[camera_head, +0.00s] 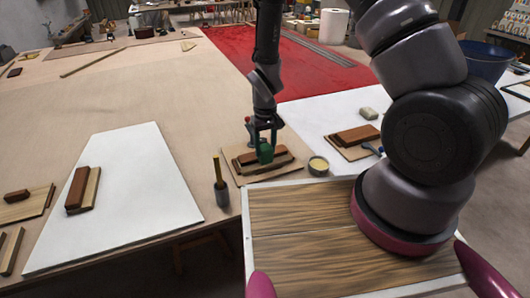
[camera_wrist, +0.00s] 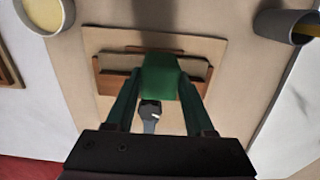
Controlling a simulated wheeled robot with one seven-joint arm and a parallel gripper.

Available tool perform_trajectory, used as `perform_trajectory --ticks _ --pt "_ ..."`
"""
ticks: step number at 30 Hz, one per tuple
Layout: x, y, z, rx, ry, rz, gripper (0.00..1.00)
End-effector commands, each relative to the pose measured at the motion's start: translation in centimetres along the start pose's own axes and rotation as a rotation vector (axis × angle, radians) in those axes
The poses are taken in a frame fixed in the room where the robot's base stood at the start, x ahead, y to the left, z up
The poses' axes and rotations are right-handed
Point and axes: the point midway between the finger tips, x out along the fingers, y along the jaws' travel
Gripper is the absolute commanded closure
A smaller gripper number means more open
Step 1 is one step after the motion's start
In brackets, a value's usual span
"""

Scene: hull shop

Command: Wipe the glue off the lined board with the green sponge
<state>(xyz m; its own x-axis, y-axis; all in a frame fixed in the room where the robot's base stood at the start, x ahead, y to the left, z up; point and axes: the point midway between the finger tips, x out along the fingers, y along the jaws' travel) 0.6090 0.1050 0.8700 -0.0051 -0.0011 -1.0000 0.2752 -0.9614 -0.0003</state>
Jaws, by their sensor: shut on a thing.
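My gripper (camera_head: 265,148) is shut on the green sponge (camera_head: 265,154), held upright between the fingers. The sponge (camera_wrist: 158,78) also shows between the fingers in the wrist view. It is over a light board (camera_head: 246,174) bearing brown wooden strips (camera_head: 275,158); the board (camera_wrist: 105,40) is beneath it in the wrist view too. I cannot tell whether the sponge touches the strips. No glue can be made out on this board, and no lines; the sponge and fingers hide part of it.
A cup of cream-coloured stuff (camera_head: 318,165) stands right of the board, a dark cup with a yellow handle (camera_head: 220,188) at left. A grey-headed tool (camera_wrist: 150,112) lies close to the gripper. A second board with brown blocks (camera_head: 352,140) is at right. The white panel (camera_head: 135,200) has bare room.

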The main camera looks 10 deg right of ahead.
Motion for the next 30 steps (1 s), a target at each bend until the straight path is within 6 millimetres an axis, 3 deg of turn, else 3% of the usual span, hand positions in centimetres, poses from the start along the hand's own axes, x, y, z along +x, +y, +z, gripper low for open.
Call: perform_trajectory --ticks 13,30 --pt "-4.3 0.0 0.0 0.000 0.002 0.000 0.91" --pt "-4.6 0.0 0.0 -0.001 0.001 0.000 0.91"
